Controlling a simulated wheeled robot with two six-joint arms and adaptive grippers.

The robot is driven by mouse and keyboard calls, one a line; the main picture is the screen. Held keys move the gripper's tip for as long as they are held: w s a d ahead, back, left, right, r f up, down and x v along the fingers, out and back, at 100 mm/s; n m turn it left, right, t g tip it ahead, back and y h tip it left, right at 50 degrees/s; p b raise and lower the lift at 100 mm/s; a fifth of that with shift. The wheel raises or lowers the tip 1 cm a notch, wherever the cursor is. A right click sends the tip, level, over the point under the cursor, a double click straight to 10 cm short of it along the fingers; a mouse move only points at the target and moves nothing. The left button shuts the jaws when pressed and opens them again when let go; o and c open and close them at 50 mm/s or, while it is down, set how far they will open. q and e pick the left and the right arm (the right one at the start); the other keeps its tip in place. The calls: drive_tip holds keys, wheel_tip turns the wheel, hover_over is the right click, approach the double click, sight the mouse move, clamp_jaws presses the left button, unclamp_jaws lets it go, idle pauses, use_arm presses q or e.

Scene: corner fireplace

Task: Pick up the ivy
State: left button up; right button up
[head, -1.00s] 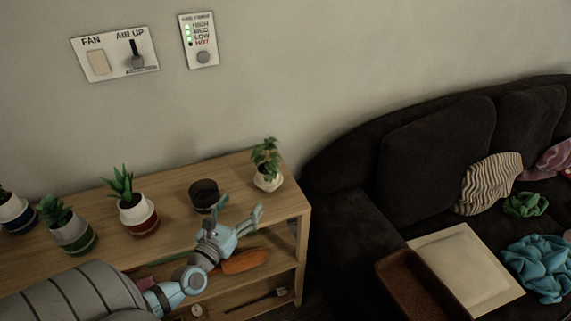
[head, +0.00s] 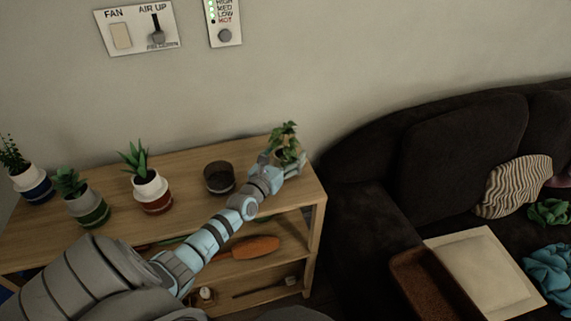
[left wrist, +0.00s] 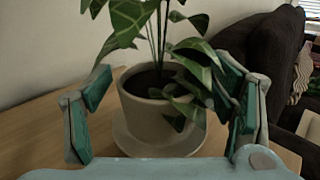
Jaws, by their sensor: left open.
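The ivy (head: 284,138) is a leafy green plant in a pale pot near the right end of the wooden shelf's top. In the left wrist view the ivy's pot (left wrist: 150,115) stands upright on a saucer (left wrist: 125,148), with leaves hanging over its right side. My left gripper (head: 283,163) is open at the ivy. In the left wrist view its fingers (left wrist: 160,112) stand on either side of the pot, with gaps on both sides. In the head view the gripper hides most of the pot. My right gripper is not in view.
A dark cup (head: 219,178) stands left of the ivy on the wooden shelf (head: 188,165). Several other potted plants, including a spiky one (head: 150,192), stand farther left. A dark sofa (head: 440,145) is to the right, and the wall is close behind the shelf.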

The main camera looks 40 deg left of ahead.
use_arm(q)
drive_tip(key=c, duration=0.9)
drive_tip(key=shift+r, duration=0.1)
drive_tip(key=shift+c, duration=0.5)
drive_tip(key=shift+r, duration=0.1)
